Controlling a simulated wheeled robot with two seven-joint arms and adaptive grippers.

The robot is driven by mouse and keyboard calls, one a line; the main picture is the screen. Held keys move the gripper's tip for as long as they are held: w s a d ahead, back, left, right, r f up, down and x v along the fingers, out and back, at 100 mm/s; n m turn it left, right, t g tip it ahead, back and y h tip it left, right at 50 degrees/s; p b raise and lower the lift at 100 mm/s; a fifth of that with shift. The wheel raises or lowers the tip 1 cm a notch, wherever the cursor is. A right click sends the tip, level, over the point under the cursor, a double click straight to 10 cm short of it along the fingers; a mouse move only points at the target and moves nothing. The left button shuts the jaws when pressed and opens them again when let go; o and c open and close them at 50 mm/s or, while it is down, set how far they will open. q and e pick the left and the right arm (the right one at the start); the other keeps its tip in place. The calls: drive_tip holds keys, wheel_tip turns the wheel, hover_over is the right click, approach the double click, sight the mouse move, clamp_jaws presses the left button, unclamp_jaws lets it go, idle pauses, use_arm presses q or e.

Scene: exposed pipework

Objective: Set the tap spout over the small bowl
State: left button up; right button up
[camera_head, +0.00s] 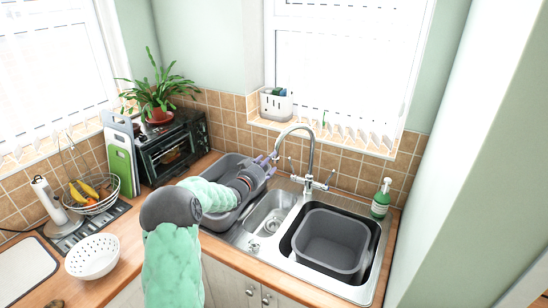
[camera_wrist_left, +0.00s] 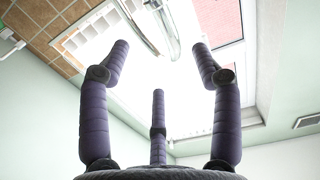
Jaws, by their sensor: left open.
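The chrome tap (camera_head: 309,165) stands at the back of the sink. Its arched spout (camera_head: 292,130) curves to the left, its end near my left gripper's fingers. The small bowl (camera_head: 268,222) is the narrow steel basin left of the large bowl, with a drain in it. My left gripper (camera_head: 268,160) is open, with purple fingers, over the grey dish rack beside the spout end. In the left wrist view, the spout (camera_wrist_left: 152,25) shows beyond and between the spread fingers (camera_wrist_left: 160,70); contact cannot be told. My right gripper is out of view.
A grey tub (camera_head: 332,240) sits in the large bowl. The grey dish rack (camera_head: 222,222) lies under my left forearm. A soap bottle (camera_head: 381,198) stands right of the sink. A white colander (camera_head: 92,256) is on the left counter. A caddy (camera_head: 275,103) stands on the windowsill.

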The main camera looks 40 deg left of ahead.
use_arm(q)
drive_tip(key=shift+v, duration=2.2)
drive_tip(key=c, duration=0.5)
drive_tip(key=shift+w+a+r+n+p, duration=0.15)
drive_tip(key=shift+n+p, duration=0.15)
drive_tip(key=shift+p, duration=0.1)
drive_tip(key=c, duration=0.4)
drive_tip(key=n+p, duration=0.2)
drive_tip(key=w+a+n+y+p, duration=0.1)
drive_tip(key=n+p, duration=0.2)
drive_tip(key=a+r+n+p, duration=0.1)
drive_tip(key=n+p, duration=0.1)
drive_tip(key=shift+w+n+y, duration=0.4)
clamp_jaws()
drive_tip(key=w+a+f+n+g+y+p, duration=0.2)
drive_tip(key=w+n+p, duration=0.6)
drive_tip(key=n+p, duration=0.5)
drive_tip(key=shift+w+a+f+y, duration=0.2)
drive_tip(key=shift+a+y, duration=0.6)
drive_tip(key=shift+a, duration=0.3)
